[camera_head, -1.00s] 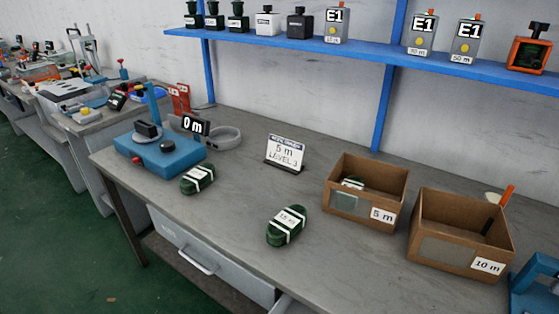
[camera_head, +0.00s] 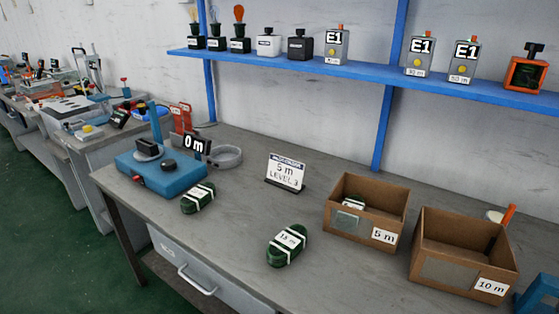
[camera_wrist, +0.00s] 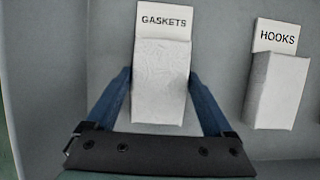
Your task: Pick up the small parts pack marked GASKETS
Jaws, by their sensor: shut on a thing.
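The GASKETS pack (camera_wrist: 161,85) is a pale grey block with a white header card printed GASKETS, in the middle of the wrist view. My gripper (camera_wrist: 160,78) has its two blue fingers along the pack's left and right sides, shut on it. The pack's back is hidden, and I cannot tell whether it still touches the grey surface behind it. Neither the pack nor my gripper shows in the head view.
A similar pack marked HOOKS (camera_wrist: 277,85) is to the right, apart from the fingers. In the head view, a grey workbench (camera_head: 235,235) holds green bundles, a blue device (camera_head: 165,178) and two open cardboard boxes, 5 m (camera_head: 366,225) and 10 m (camera_head: 455,270).

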